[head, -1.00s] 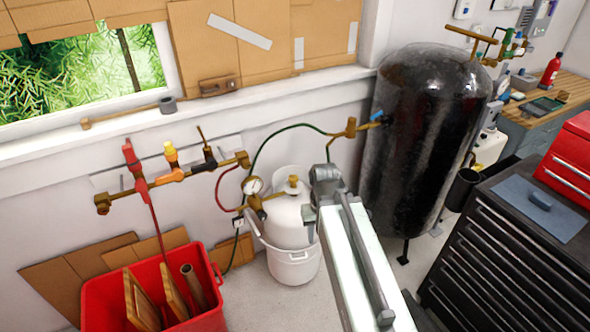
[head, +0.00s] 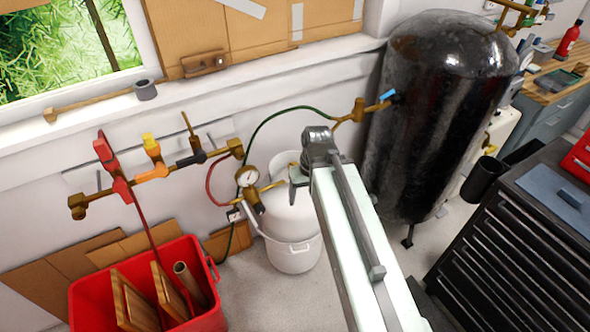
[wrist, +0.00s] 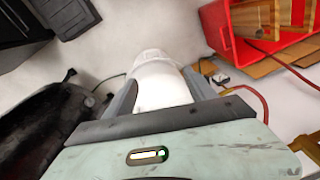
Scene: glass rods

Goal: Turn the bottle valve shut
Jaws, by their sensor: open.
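The white gas bottle (head: 285,214) stands in a white bucket (head: 293,257) on the floor by the wall. A brass regulator with a round gauge (head: 247,177) sits at its upper left. My gripper (head: 297,177) is at the bottle's top in the head view, and my arm covers part of the bottle's right side. The bottle valve is hidden behind my gripper there. In the wrist view, my gripper's grey fingers (wrist: 160,92) are apart, with the white bottle (wrist: 155,70) showing between them. I cannot tell whether they touch the valve.
A brass manifold with coloured valves (head: 155,172) is on the wall at left, above a red crate (head: 205,258) of boards. A green hose (head: 290,115) runs to the black tank (head: 425,120). A black drawer cabinet (head: 515,255) stands at right.

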